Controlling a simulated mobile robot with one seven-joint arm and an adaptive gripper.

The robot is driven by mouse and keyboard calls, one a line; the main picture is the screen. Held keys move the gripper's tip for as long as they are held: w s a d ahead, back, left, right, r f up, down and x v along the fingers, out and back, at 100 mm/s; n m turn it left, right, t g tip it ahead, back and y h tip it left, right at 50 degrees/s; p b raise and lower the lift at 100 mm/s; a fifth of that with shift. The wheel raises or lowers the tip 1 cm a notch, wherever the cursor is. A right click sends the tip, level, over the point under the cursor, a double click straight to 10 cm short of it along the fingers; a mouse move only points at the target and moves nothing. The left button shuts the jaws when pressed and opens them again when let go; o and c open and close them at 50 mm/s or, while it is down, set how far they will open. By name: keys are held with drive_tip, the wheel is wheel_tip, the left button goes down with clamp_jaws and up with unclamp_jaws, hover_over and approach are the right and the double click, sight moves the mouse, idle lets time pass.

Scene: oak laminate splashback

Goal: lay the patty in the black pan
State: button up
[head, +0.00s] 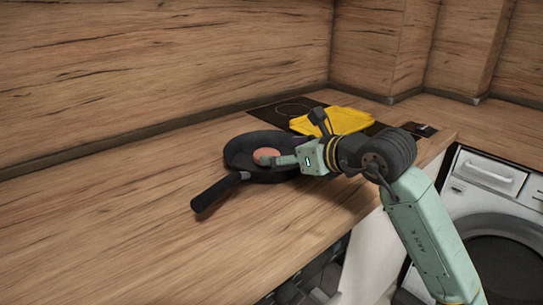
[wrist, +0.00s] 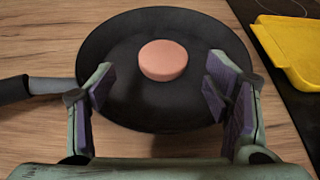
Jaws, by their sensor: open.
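The black pan (head: 240,144) stands on the wooden counter, its handle pointing to the front left in the head view. The pan also shows in the wrist view (wrist: 150,110). The pink round patty (wrist: 163,60) lies inside the pan, toward its far side in the wrist view. It also shows in the head view (head: 266,154), partly hidden by my gripper. My gripper (wrist: 162,88) is open and empty, its two fingers apart over the near part of the pan. The patty is ahead of the fingertips, with no visible contact.
A yellow item (head: 345,121), perhaps a cloth or board, lies on the black hob (head: 265,114) behind the pan. The wooden counter (head: 110,215) is clear to the left. A washing machine (head: 490,205) stands at the right, below counter height.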

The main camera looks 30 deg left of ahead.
drive_tip(key=v, duration=0.5)
drive_tip(key=shift+s+d+r+b, duration=0.15)
drive_tip(key=shift+d+r+b, duration=0.1)
drive_tip(key=shift+d+b, duration=0.05)
